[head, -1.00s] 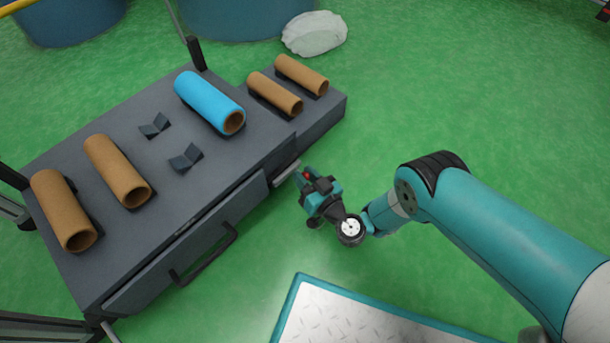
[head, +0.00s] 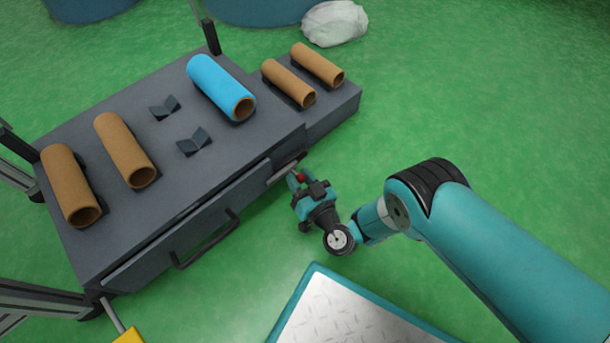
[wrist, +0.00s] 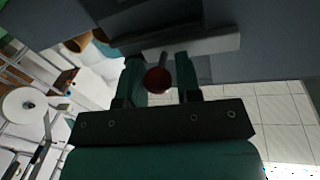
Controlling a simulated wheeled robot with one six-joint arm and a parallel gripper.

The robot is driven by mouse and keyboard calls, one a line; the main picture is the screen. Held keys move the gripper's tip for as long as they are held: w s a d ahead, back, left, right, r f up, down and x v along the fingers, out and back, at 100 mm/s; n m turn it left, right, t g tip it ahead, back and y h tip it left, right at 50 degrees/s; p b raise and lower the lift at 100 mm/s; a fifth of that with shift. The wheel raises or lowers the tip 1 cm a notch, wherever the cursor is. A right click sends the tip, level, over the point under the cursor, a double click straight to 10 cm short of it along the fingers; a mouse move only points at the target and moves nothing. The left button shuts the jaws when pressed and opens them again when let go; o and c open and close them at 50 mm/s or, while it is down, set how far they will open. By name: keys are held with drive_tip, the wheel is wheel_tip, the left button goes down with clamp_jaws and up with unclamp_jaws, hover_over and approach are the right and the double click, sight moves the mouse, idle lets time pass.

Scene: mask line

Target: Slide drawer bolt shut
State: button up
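The bolt's red knob (head: 301,178) stands out from a pale metal bolt plate (head: 280,176) at the right end of the drawer front (head: 185,228). My gripper (head: 301,183) is at the knob. In the wrist view, the round red knob (wrist: 158,80) on its thin stem lies between my two spread fingers (wrist: 160,82), closer to the left finger. A clear gap shows to the right finger; contact with the left one is unclear. The pale plate (wrist: 180,47) lies beyond the fingertips. The bolt's far end is not clearly visible.
The grey cart top (head: 120,165) carries several brown rolls, a blue roll (head: 220,88) and two empty cradles. A black drawer handle (head: 207,240) sticks out left of my gripper. A teal-edged metal plate (head: 350,310) lies on the floor. Green floor is free on the right.

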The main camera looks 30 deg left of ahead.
sight(298, 178)
drive_tip(key=o, duration=0.3)
drive_tip(key=shift+s+f, duration=0.1)
drive_tip(key=shift+s, duration=0.25)
drive_tip(key=shift+w, duration=0.1)
drive_tip(key=shift+r, duration=0.25)
wheel_tip(298, 178, up, 20)
drive_tip(key=p, duration=1.7)
drive_tip(key=shift+f+p, duration=0.2)
drive_tip(key=shift+p, duration=0.2)
